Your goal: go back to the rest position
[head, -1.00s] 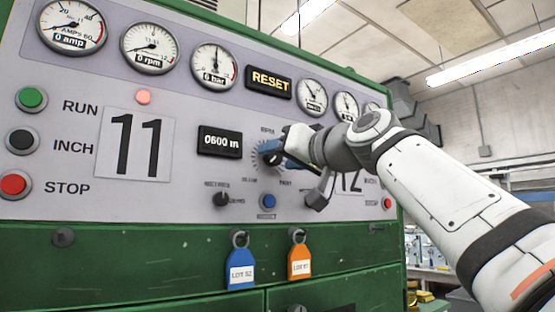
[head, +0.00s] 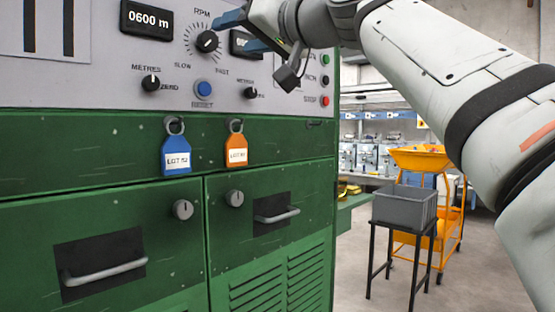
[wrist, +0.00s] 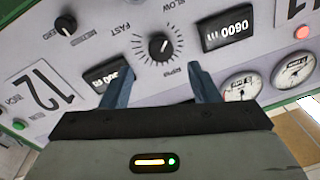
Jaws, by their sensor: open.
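My gripper (head: 236,33) is open and empty, its blue fingers in front of the grey control panel at the top of the head view. The black RPM knob (head: 207,42) is just left of the fingers, apart from them. In the wrist view the knob (wrist: 160,46) shows beyond the gap between the two fingertips (wrist: 160,70), with nothing held. A second display (wrist: 108,75) is partly hidden behind one finger. My arm reaches in from the right of the head view.
The green cabinet (head: 100,215) fills the left, with a blue tag (head: 176,158) and an orange tag (head: 236,152) hanging on it. At right, a grey bin (head: 405,207) stands on a black stand before an orange trolley (head: 445,230). Open floor lies around them.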

